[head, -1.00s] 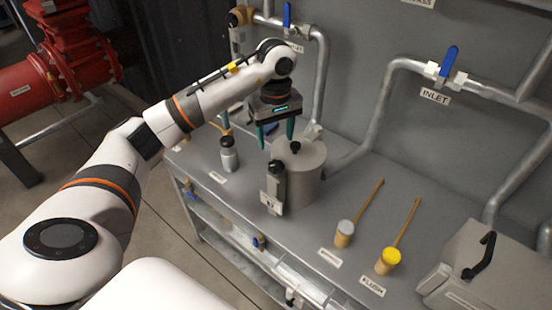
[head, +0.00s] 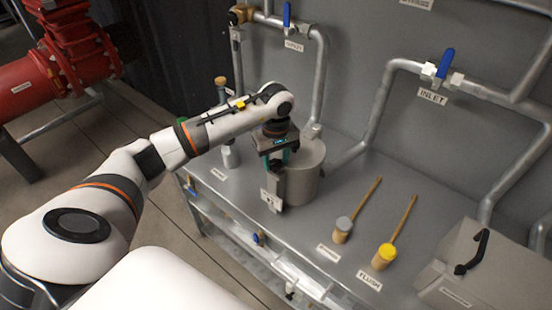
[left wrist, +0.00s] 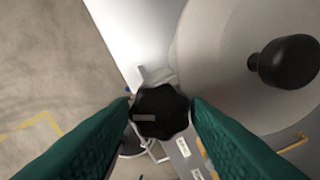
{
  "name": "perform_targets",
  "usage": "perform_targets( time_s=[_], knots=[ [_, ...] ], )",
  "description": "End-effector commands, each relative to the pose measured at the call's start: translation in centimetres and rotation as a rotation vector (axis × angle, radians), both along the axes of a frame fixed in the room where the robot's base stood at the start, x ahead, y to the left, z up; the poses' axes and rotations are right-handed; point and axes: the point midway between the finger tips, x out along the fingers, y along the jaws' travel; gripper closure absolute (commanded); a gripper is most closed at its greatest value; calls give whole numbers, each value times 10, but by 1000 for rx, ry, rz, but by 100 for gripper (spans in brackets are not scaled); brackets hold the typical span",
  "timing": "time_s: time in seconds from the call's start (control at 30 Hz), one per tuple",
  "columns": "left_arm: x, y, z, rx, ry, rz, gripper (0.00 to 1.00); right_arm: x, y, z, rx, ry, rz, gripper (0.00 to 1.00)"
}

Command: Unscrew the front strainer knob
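The strainer is a grey cylinder (head: 308,175) on the bench, with a dark upright clamp post (head: 277,188) at its front. In the left wrist view, the black lobed front knob (left wrist: 160,111) shows from above, beside the strainer's pale lid (left wrist: 225,75). A round black lid knob (left wrist: 286,62) stands on that lid. My left gripper (head: 280,160) is over the front post, pointing down. Its green fingers are apart, one on each side of the front knob in the left wrist view (left wrist: 161,103); a firm grip is not evident. My right gripper is not in view.
A grey bottle (head: 230,156) stands left of the strainer. A grey box with a black handle (head: 478,255) is at far right. Pipes (head: 372,120) run along the wall behind.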

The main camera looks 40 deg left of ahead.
Motion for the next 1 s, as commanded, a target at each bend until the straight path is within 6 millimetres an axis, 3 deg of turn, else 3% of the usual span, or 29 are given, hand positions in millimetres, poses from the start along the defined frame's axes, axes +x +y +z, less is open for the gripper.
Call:
perform_targets(
  time_s=[0.03,0.17,0.57,1.0],
  knots=[
    [0,0,0,0,0,0,65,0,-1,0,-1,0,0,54],
    [0,0,0,0,0,0,84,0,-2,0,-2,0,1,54],
    [0,1,-2,1,-1,89,84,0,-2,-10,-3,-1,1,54],
    [0,1,-3,0,-1,460,84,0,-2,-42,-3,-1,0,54]
  ],
)
